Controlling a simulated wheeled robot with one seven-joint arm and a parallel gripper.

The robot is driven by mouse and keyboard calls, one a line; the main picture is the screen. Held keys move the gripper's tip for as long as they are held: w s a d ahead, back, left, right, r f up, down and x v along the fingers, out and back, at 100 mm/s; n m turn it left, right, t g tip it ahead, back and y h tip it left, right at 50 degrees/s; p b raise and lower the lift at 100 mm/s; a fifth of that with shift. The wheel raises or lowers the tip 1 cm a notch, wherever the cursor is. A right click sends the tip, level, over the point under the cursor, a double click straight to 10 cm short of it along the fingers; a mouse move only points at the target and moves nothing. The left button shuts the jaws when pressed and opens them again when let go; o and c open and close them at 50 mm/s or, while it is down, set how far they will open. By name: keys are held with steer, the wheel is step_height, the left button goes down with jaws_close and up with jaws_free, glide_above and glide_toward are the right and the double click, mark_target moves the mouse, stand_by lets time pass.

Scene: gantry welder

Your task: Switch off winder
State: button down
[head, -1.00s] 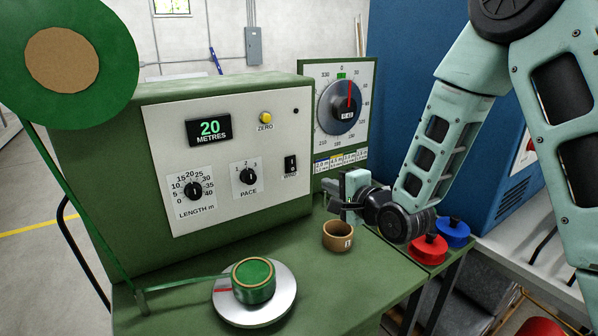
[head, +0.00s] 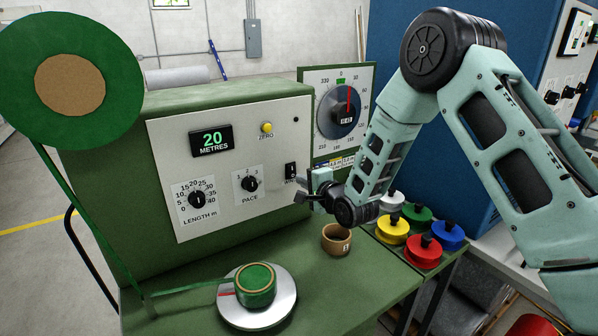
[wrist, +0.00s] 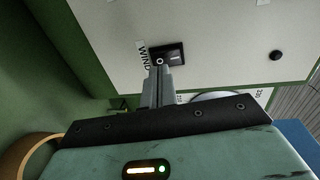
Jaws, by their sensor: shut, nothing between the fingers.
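The green winder's pale panel carries a black rocker switch (head: 291,170) at its lower right, with a partly covered label below it. The switch also shows in the wrist view (wrist: 168,56), with the label "WIND" beside it. My gripper (head: 303,192) is shut and empty, its fingertips right by the switch. In the wrist view the closed fingers (wrist: 160,78) overlap the switch's lower edge; I cannot tell whether they touch it. The display (head: 211,140) reads 20 METRES. A green ribbon roll (head: 256,287) sits on the silver turntable (head: 285,312).
A tan cup (head: 336,240) stands on the green bench below my gripper. Several knobbed coloured discs, including a red one (head: 424,252), sit to the right. The LENGTH knob (head: 197,199), PACE knob (head: 250,184) and yellow ZERO button (head: 267,128) are left of the switch. A dial (head: 340,108) stands behind.

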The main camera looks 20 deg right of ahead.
mark_target(292, 171)
steer(key=shift+p+x, duration=0.4)
steer(key=shift+x, duration=0.8)
